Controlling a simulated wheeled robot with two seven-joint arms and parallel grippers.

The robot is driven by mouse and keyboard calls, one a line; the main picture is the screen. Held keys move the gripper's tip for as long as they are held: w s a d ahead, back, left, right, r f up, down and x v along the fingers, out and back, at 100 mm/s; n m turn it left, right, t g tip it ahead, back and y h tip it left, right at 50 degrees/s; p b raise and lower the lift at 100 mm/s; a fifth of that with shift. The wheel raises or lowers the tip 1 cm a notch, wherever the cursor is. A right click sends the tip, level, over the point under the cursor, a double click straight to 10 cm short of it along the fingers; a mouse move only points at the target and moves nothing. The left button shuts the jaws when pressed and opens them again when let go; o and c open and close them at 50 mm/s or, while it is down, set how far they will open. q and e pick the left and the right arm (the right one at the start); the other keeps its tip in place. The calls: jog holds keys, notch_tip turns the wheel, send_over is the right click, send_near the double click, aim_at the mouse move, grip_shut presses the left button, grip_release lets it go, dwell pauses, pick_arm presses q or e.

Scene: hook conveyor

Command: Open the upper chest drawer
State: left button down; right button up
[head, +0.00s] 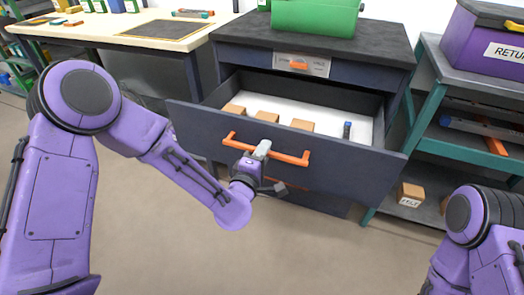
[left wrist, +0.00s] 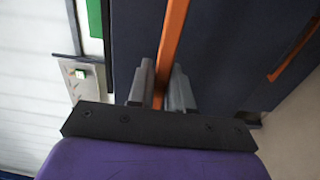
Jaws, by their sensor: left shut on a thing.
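The dark chest (head: 228,53) stands at the back middle. Its upper drawer (head: 190,125) is pulled well out, with its white inside showing. My left gripper (head: 262,150) is shut on the orange bar handle (head: 292,158) of this drawer, near the handle's middle. In the left wrist view the orange handle (left wrist: 172,45) runs between the two grey fingers of the gripper (left wrist: 160,88). My right gripper is out of view; only part of my right arm shows at lower right.
A green bin (head: 315,17) sits on the chest top. A workbench (head: 125,40) stands at left. At right a shelf unit (head: 450,80) holds a purple bin (head: 480,45) and a brown box (head: 410,195). Floor in front of the drawer is clear.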

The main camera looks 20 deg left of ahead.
pick_arm(q)
jog(key=c, duration=1.1)
grip_release()
jog(key=s, duration=0.3)
jog(key=s+a, duration=0.1)
jog(key=s, duration=0.3)
jog(key=s+p, duration=0.1)
jog(key=s, duration=0.2)
jog(key=shift+s+a, duration=0.15)
jog(key=shift+s, duration=0.1)
